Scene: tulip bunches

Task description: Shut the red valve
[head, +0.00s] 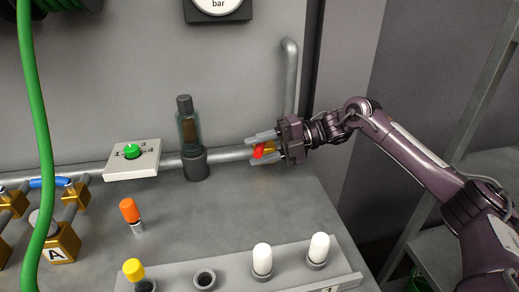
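The red valve handle (259,152) sits on the horizontal grey pipe along the back wall, at a yellow valve body (269,147) partly hidden by my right gripper. My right gripper (256,149) reaches in from the right. Its two grey fingers are spread apart, one above and one below the red handle, with the handle between them. Whether a finger touches the handle cannot be told. The handle's exact angle to the pipe is partly hidden. My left gripper is not in view.
A sight glass (188,130) stands left of the valve, then a white box with a green knob (132,151). A vertical pipe (290,80) rises behind my gripper. In front are an orange-capped peg (129,211) and a rack (227,265) with white and yellow pegs. A green hose (37,130) hangs left.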

